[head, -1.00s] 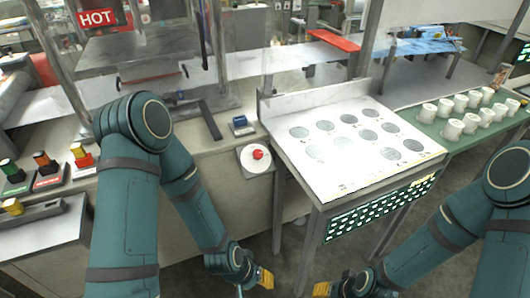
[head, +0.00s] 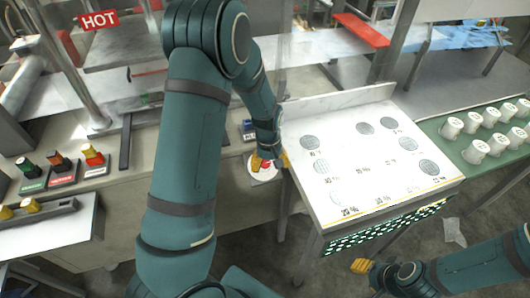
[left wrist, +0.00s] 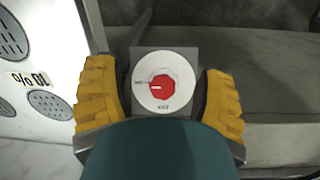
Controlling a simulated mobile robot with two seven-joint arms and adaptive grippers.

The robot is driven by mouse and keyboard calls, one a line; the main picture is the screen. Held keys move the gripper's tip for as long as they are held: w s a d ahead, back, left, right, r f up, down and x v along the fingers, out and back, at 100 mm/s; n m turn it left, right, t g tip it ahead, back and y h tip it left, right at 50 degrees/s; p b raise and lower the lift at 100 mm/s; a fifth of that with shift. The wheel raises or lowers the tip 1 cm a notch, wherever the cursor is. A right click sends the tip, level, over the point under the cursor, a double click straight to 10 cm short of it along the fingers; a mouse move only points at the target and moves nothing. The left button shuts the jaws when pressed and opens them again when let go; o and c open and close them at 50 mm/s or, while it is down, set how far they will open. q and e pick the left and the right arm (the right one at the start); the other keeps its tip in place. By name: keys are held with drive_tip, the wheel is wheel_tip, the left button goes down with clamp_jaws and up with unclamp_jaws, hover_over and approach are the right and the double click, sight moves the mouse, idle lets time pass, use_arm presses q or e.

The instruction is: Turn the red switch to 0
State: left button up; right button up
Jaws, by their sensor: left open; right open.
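The red switch (left wrist: 162,87) is a red knob with a white pointer mark, centred on a round white dial (left wrist: 178,72) with small print I cannot read fully. The dial sits on a grey plate on the counter. In the head view the red switch (head: 266,163) is partly hidden by my left gripper (head: 270,161). In the left wrist view my left gripper (left wrist: 159,100) is open, its yellow fingers on either side of the dial, with the knob between them; contact is not visible. My right gripper (head: 362,266) is low at the right, open and away from the switch.
A white slanted panel with round grey discs (head: 350,150) stands right of the switch. A blue-topped device (head: 248,128) is just behind it. Several coloured switches (head: 60,165) are at the left. White cups (head: 475,150) stand on a green surface at right.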

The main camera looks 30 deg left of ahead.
sight(265, 162)
use_arm(q)
drive_tip(key=w+a+r+n, duration=0.2)
drive_tip(key=w+a+r, duration=0.15)
drive_tip(key=r, duration=0.45)
drive_tip(key=shift+y, duration=0.3)
drive_tip(key=f+b, duration=0.1)
drive_tip(key=f, duration=0.5)
drive_tip(key=f+b, duration=0.1)
drive_tip(key=f, duration=0.6)
drive_tip(key=shift+s+a+f, duration=0.1)
drive_tip(key=shift+a+f, duration=0.1)
drive_tip(key=shift+c, duration=0.2)
drive_tip(key=c, duration=1.1)
